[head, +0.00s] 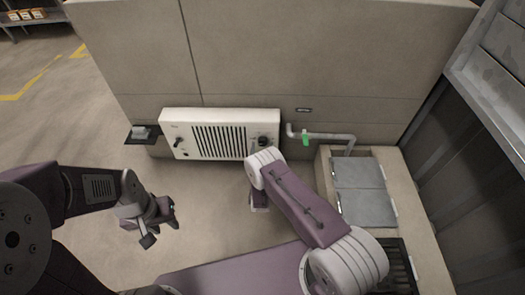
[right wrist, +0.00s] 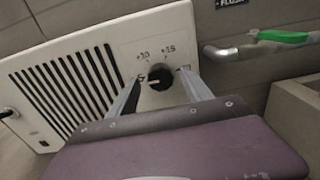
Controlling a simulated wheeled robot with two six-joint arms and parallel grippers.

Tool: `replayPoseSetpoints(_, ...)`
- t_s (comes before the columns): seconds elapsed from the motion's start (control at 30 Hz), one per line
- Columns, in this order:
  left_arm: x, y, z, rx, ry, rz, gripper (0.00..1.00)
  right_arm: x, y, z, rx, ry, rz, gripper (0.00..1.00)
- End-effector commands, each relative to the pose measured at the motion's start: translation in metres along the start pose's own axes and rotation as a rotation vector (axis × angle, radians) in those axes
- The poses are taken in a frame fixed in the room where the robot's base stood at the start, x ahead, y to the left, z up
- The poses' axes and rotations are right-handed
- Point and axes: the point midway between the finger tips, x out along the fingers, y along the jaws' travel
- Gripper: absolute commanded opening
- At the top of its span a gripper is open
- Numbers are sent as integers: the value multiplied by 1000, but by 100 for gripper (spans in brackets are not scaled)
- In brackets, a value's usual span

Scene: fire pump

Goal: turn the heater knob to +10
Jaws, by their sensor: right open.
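The white heater (head: 220,133) is low against the wall in the head view. Its round black knob (head: 264,141) is at its right end and shows closely in the right wrist view (right wrist: 160,76). Marks that look like +10 and +15 are printed above the knob; other marks beside it are partly covered. A pale mark on the knob seems to face left. My right gripper (right wrist: 160,90) is open, with one finger on each side of the knob; contact is unclear. In the head view its wrist hides most of it. My left gripper (head: 160,222) hangs over the floor away from the heater.
A pipe with a green handle (head: 305,138) runs right of the heater. A small dark shelf (head: 143,135) is at its left. A ledge with grey hatch covers (head: 362,190) stands at the right. Floor in front of the heater is clear.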

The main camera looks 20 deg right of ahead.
Motion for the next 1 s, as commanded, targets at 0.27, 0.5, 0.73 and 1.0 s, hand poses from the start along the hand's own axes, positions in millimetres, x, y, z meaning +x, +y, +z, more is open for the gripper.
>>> replayPoseSetpoints(0.27, 9, 0, 1, 0, 0, 0, 36, 14, 0, 1, -1, 0, 1, 58)
replayPoseSetpoints(0.5, 8, 0, 1, 0, 0, 0, 36, 14, 0, 1, -1, 0, 0, 25)
replayPoseSetpoints(0.73, 8, 0, 1, 0, 0, 0, 36, 14, 0, 1, 3, 0, 0, 0)
replayPoseSetpoints(1.0, 3, 0, 0, 0, 0, 0, 36, 13, 0, 2, 84, 1, 0, 0)
